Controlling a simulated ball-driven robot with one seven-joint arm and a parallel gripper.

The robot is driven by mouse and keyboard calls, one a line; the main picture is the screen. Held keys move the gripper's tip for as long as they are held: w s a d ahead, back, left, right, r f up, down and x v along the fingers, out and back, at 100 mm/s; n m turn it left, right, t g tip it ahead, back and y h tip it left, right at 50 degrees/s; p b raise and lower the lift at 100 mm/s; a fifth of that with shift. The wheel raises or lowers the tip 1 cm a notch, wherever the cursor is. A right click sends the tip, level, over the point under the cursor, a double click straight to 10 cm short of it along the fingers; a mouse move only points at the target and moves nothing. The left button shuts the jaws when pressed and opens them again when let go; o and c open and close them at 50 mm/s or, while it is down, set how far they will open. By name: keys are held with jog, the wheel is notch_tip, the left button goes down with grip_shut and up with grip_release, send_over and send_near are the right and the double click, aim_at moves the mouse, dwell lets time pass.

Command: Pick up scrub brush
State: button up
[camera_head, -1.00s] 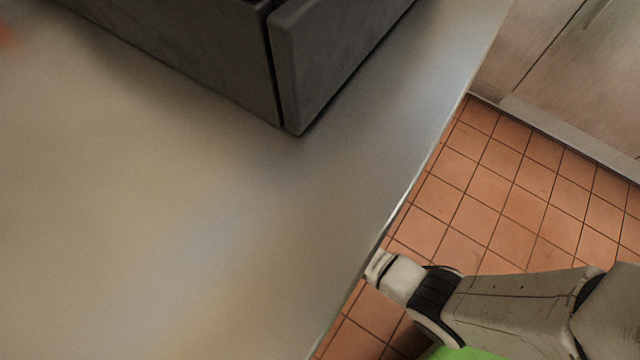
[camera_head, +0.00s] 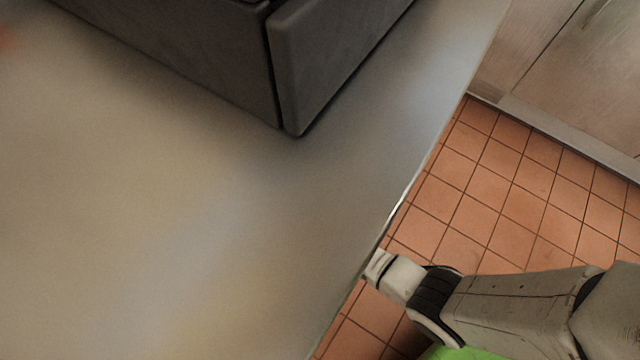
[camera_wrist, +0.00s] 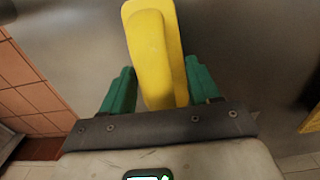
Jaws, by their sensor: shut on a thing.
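The scrub brush (camera_wrist: 152,45) is a yellow, rounded, long block in the wrist view. It runs from the top edge down between the two green fingers of my gripper (camera_wrist: 160,70). My gripper is shut on it. Its bristles do not show. I cannot tell whether the brush touches the grey surface behind it or is held above it. In the head view neither the brush nor the fingers show; only part of my arm is at the lower right, beside the counter's edge.
A smooth grey counter (camera_head: 180,210) fills the left of the head view. A dark grey box-like unit (camera_head: 190,55) stands on it at the top. Right of the counter edge is orange tiled floor (camera_head: 510,200), with pale cabinets (camera_head: 590,75) beyond. A yellowish edge (camera_wrist: 311,118) shows at the wrist view's right.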

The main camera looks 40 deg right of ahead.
jog(key=shift+r, duration=0.1)
jog(key=shift+r+p, duration=0.4)
jog(key=shift+r, duration=0.15)
notch_tip(320, 180, up, 2)
jog(key=shift+r+p, duration=0.2)
jog(key=shift+p, duration=0.45)
jog(key=s+a+r+p, duration=0.6)
jog(key=s+a+r, duration=0.2)
jog(key=s+r, duration=0.1)
jog(key=shift+s+a+r+p, duration=0.2)
jog(key=shift+s+a+p, duration=0.15)
jog(key=shift+s, duration=0.55)
